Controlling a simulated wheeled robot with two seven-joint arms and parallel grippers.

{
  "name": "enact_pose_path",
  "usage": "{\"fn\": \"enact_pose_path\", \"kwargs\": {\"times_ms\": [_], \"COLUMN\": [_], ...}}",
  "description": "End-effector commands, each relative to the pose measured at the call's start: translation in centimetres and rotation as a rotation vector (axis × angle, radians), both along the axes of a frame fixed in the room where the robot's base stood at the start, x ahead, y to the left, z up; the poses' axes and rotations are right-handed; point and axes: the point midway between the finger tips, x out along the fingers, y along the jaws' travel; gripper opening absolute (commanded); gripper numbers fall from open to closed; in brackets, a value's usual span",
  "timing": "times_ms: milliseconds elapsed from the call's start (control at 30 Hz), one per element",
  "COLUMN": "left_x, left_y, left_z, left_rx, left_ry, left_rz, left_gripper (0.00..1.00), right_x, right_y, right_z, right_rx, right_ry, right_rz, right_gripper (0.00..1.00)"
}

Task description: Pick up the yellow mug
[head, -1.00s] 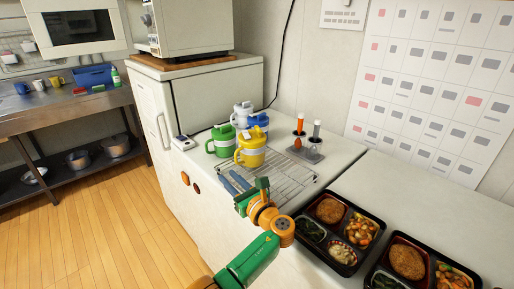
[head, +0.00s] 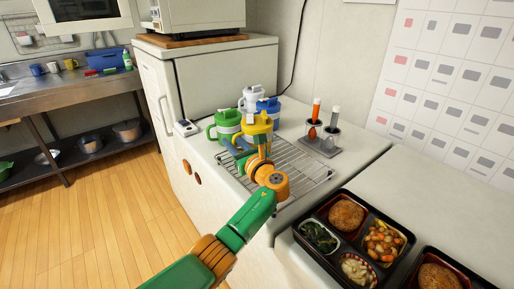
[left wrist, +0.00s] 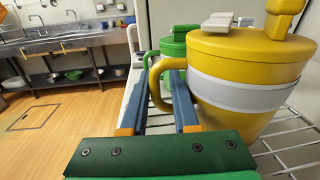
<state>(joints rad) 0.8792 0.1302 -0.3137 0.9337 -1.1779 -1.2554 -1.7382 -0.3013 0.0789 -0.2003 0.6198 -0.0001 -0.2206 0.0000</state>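The yellow mug (head: 257,124), with a lid and a pale band, stands upright on the wire rack. Its body fills the right of the left wrist view (left wrist: 250,65). Its handle (left wrist: 155,88) points left there and lies between the two blue fingers of my left gripper (left wrist: 158,85). The fingers are apart, so the gripper is open around the handle, with the right finger close to the mug's body. In the head view my left gripper (head: 238,148) is at the mug's near left side, and my wrist hides the mug's lower part. My right gripper is not in view.
A green mug (head: 226,124), a white mug (head: 252,97) and a blue mug (head: 268,106) stand close behind and beside the yellow one. The wire rack (head: 305,170) is bare to the right. A holder with utensils (head: 320,142) and bento trays (head: 297,228) stand further right.

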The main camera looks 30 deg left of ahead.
Motion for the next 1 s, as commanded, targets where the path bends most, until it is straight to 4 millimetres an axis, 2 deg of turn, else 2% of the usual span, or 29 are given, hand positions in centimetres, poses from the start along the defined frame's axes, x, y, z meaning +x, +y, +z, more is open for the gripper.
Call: {"fn": "enact_pose_path", "kwargs": {"times_ms": [67,200,1000], "left_x": [0.00,-0.01,-0.01], "left_y": [-0.03,-0.06,-0.10], "left_z": [0.13,0.13,0.08], "left_rx": [0.000,0.000,0.001], "left_ry": [0.000,0.000,0.001], "left_rz": [0.000,0.000,-0.001], "left_gripper": [0.28,0.00,0.00], "right_x": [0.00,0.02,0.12], "right_y": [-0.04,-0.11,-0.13], "right_z": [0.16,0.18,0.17], "right_rx": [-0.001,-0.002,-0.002], "right_ry": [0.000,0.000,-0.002], "right_rz": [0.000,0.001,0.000], "right_gripper": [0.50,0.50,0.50]}}
